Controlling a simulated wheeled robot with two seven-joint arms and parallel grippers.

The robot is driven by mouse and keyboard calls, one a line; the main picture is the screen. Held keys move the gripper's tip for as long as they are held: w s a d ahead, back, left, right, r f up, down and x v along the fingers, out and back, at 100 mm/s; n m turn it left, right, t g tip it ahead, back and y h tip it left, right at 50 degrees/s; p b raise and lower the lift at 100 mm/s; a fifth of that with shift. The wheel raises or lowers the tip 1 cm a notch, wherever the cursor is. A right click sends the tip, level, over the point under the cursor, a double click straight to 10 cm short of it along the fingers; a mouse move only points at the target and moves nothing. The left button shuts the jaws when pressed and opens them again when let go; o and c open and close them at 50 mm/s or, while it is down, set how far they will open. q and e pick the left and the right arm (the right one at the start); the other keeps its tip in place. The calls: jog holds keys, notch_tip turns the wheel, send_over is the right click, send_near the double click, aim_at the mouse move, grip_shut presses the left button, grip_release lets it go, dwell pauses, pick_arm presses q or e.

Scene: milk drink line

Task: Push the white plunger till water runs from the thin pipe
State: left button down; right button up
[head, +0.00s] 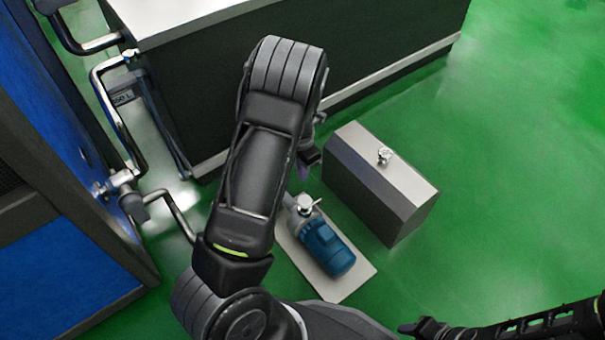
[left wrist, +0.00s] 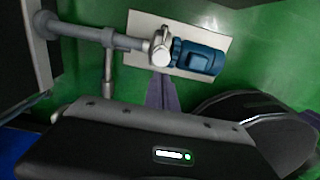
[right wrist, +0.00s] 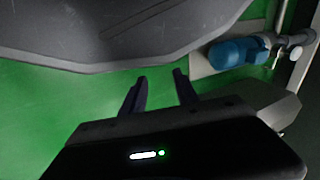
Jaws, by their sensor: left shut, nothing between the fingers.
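A blue motor pump (head: 327,248) lies on a pale base plate (head: 352,287) on the floor. A white, round-topped part (head: 307,204), which may be the plunger, stands at the pump's end; it also shows in the left wrist view (left wrist: 160,58). My left gripper (head: 303,173) is shut and empty, pointing down near that part. In the left wrist view its fingertips (left wrist: 162,77) appear just below the white part; I cannot tell whether they touch. My right gripper (right wrist: 160,77) is open and empty, away at the lower right of the head view.
A grey box (head: 372,190) with a small metal fitting (head: 384,155) on top stands right of the pump. A large dark cabinet (head: 390,45) is behind, and a blue machine (head: 45,110) with metal pipes (head: 115,115) is at left. Green floor is clear at right.

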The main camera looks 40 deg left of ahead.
aim_at(303, 201)
pick_arm(q)
notch_tip(303, 201, down, 12)
jog(key=b, duration=0.5)
jog(key=shift+d+r, duration=0.15)
jog(key=shift+r, duration=0.1)
jog(key=shift+f, duration=0.1)
notch_tip(303, 201, down, 3)
jog(key=shift+r+b, duration=0.1)
jog(key=shift+b, duration=0.4)
jog(key=shift+s, duration=0.1)
dwell(0.6)
